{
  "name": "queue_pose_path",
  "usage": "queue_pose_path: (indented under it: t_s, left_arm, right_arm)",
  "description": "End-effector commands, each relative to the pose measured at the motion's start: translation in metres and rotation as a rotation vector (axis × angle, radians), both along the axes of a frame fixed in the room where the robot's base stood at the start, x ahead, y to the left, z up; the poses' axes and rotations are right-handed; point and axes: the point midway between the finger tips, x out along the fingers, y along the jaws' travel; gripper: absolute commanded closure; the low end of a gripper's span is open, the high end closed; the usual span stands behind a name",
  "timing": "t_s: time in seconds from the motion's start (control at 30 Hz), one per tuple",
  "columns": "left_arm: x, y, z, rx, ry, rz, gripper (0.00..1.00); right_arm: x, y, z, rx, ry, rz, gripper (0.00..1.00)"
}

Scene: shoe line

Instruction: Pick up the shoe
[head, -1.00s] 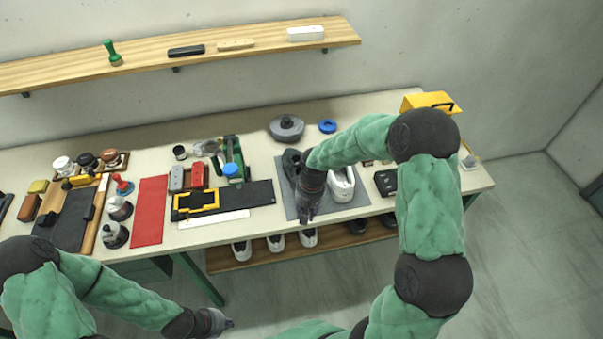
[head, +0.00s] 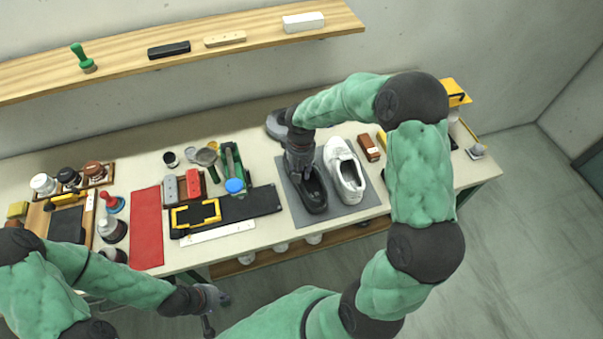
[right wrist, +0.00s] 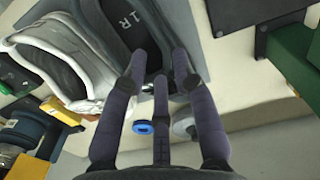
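A black shoe (head: 314,196) lies on a grey mat (head: 345,213), next to a white shoe (head: 346,172). My right gripper (head: 299,173) is over the rear of the black shoe and hides part of it. In the right wrist view, the fingers of my right gripper (right wrist: 159,66) are spread and empty. They are at the opening of the black shoe (right wrist: 128,40), whose insole bears a letter R. I cannot tell whether they touch it. The white shoe (right wrist: 58,58) is beside it on the left there. My left gripper (head: 213,304) is low in front of the table, its fingers apart and empty.
A brown brush (head: 369,148) lies right of the shoes. A black mat with a yellow frame (head: 195,214) and a green stand (head: 232,160) are to the left. A red mat (head: 147,228) lies further left. A blue disc (right wrist: 143,127) shows in the wrist view.

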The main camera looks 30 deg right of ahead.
Motion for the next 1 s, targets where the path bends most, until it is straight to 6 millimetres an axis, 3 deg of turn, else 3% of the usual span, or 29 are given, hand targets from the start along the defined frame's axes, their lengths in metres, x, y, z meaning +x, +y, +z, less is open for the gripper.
queue_pose_path:
  t_s: [0.2, 0.53, 0.83, 1.0]
  left_arm:
    - [-0.001, 0.0, -0.003, 0.0, 0.002, -0.001, 1.0]
    - [-0.001, 0.0, -0.004, 0.0, 0.001, 0.0, 1.0]
    - [-0.001, 0.0, -0.007, 0.0, 0.001, 0.0, 1.0]
    - [-0.001, 0.0, -0.007, 0.0, 0.001, 0.0, 1.0]
  right_arm:
    - [-0.001, 0.0, -0.033, 0.0, 0.002, 0.0, 0.72]
    - [-0.003, 0.002, -0.052, 0.0, 0.003, 0.0, 0.72]
    - [-0.007, 0.004, -0.091, 0.0, 0.003, 0.0, 0.72]
    - [-0.007, 0.004, -0.094, 0.0, 0.0, 0.0, 0.72]
